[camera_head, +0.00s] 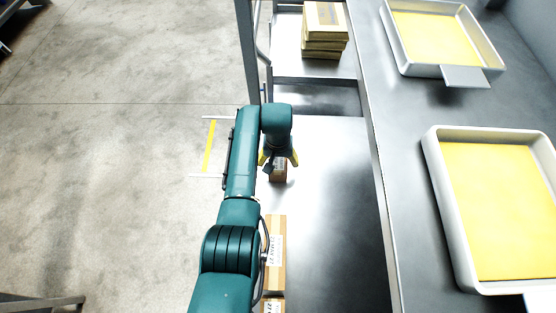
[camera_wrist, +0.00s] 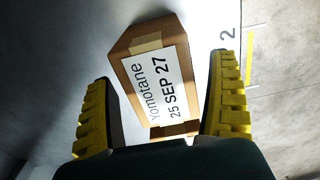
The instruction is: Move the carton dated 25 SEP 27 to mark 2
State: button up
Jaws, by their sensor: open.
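The carton dated 25 SEP 27 (camera_wrist: 153,82) is a brown box with a white label reading "yomotane 25 SEP 27". In the head view the carton (camera_head: 279,174) shows partly below my gripper (camera_head: 279,160), on the metal surface. My gripper also shows in the wrist view (camera_wrist: 163,105), open, with its yellow ribbed fingers on either side of the carton. I cannot tell whether either finger touches it. A black digit 2 (camera_wrist: 230,33) lies just beyond the right finger, near a yellow strip (camera_wrist: 249,60). The strip also shows on the floor in the head view (camera_head: 209,147).
More labelled cartons (camera_head: 275,250) lie in a row nearer along the metal surface. A stack of cartons (camera_head: 325,28) stands at the back. Trays with yellow contents (camera_head: 440,42) sit on the counter at right. The metal surface right of my gripper is clear.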

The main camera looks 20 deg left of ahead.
jog(key=shift+r, duration=0.1)
notch_tip(320, 180, up, 12)
jog(key=p, duration=0.2)
